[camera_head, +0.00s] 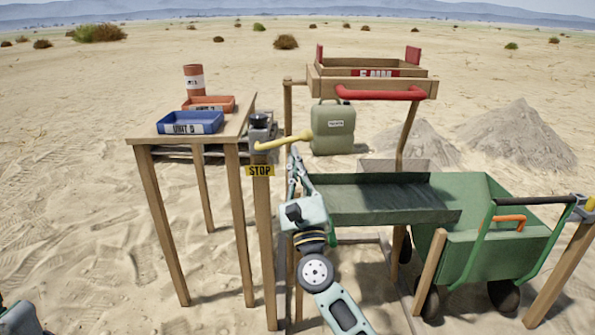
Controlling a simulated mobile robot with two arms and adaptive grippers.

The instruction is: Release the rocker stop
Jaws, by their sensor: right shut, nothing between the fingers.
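The rocker stop shows as a yellow lever (283,142) on top of a wooden post, above a yellow STOP sign (260,170). The lever points right and slightly up from the post. My right gripper (294,152) is shut and empty, reaching up from below with its fingertips just under the lever's right end. I cannot tell whether they touch it. A wooden sieve box (325,82) with a red handle (380,93) stands raised behind, over a green chute (365,200).
A wooden table (233,128) at left bears a blue tray (190,123), an orange tray (209,103) and a rust-coloured canister (194,80). A green wheelbarrow (490,245) stands at right. A green jerrycan (333,128) and sand heaps (515,135) are behind.

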